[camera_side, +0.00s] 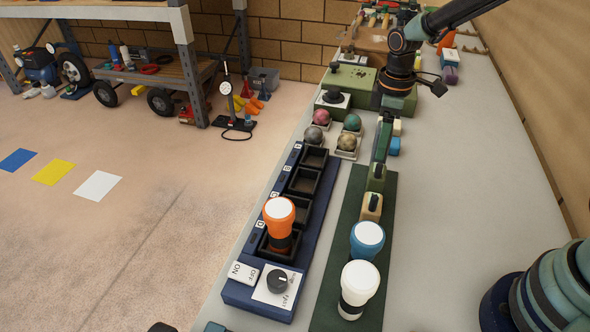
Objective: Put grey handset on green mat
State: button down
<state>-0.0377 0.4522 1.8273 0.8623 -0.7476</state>
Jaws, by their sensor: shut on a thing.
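The green mat (336,262) is a long dark strip on the grey bench. An off-white to pale grey handset (360,281) with a black band stands at its near end. A blue handset (367,241) with a white top is just behind it, its lower part hidden. An orange handset (279,214) stands in a slot of the dark blue rack (232,293). My gripper (371,208) reaches over the mat, its tan tip just behind the blue handset. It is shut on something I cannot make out. No clearly grey handset shows apart from the pale one.
The rack has empty slots (304,181), an ON switch (243,272) and a dial (277,281). Several balls (347,142) sit behind it. A green box (354,79) stands farther back. A tan block and a blue block (393,146) lie right of my gripper.

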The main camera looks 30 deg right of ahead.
jog(key=shift+f, duration=2.3)
jog(key=shift+c, duration=0.4)
grip_release()
jog(key=shift+f, duration=0.1)
notch_tip(320, 180, up, 12)
jog(key=shift+r, duration=0.15)
jog(key=s+d+r+m+t, duration=0.1)
jog(key=s+r+m+t, duration=0.4)
jog(key=s, duration=0.8)
notch_tip(320, 180, up, 3)
jog(key=m, duration=0.4)
jog(key=shift+s+d+t, duration=0.2)
jog(key=shift+d+t, duration=0.1)
